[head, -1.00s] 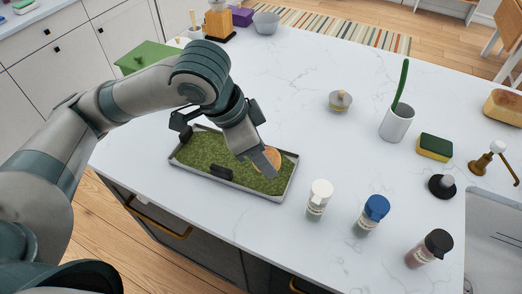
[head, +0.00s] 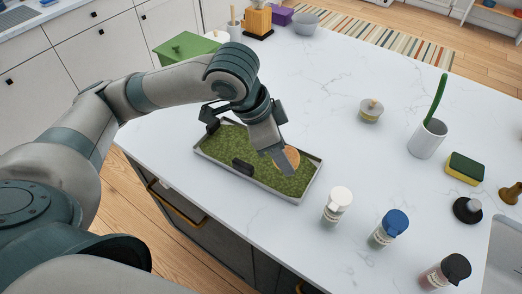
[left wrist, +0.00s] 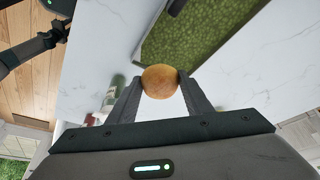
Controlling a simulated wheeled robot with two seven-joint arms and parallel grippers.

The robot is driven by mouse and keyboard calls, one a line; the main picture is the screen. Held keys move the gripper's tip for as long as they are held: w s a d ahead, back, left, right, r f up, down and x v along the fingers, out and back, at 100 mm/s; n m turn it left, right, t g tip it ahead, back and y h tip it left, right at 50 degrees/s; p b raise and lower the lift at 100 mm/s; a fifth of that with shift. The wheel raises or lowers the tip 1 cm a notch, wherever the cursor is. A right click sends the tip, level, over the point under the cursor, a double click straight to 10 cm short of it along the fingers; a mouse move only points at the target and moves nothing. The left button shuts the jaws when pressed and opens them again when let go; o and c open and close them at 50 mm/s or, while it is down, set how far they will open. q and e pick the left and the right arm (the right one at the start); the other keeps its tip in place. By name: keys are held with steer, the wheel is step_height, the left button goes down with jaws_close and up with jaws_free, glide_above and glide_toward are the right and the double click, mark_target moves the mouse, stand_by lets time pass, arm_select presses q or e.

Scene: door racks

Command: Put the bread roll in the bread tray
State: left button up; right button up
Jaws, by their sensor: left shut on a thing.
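The bread roll (head: 290,154) is round and golden brown. My left gripper (head: 282,160) is shut on it, and in the left wrist view the roll (left wrist: 160,81) sits between the two fingers. The bread tray (head: 222,171) is a rectangular tray with a grey rim, a mottled green inside and dark handles. In the head view the gripper and roll appear over the tray's right part. In the left wrist view the tray (left wrist: 192,35) lies beyond the roll. I cannot tell whether the roll touches the tray. My right gripper is not in view.
White (head: 337,206), blue (head: 388,228) and black-capped (head: 446,271) bottles stand right of the tray. A white cup (head: 427,138) with a green stem, a sponge (head: 465,168) and a small lidded jar (head: 370,110) stand farther right. The middle of the counter is clear.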

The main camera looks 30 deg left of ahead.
arm_select(q)
steer(key=w+a+f, duration=0.1)
steer(key=a, duration=0.1)
steer(key=w+a+f, duration=0.1)
steer(key=a+f, duration=0.1)
steer(key=w+a+f+p, duration=0.1)
steer(key=a, duration=0.1)
steer(key=shift+w+a+f, duration=0.15)
steer(key=shift+w+a, duration=0.05)
steer(key=shift+w, duration=0.15)
steer(key=shift+w+a+f, duration=0.25)
steer(key=shift+a+f, duration=0.05)
steer(key=shift+a, duration=0.05)
steer(key=shift+f+p, duration=0.7)
steer(key=shift+f, duration=1.3)
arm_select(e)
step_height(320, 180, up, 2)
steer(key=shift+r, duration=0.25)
arm_select(q)
steer(key=o, duration=1)
steer(key=shift+f, duration=0.15)
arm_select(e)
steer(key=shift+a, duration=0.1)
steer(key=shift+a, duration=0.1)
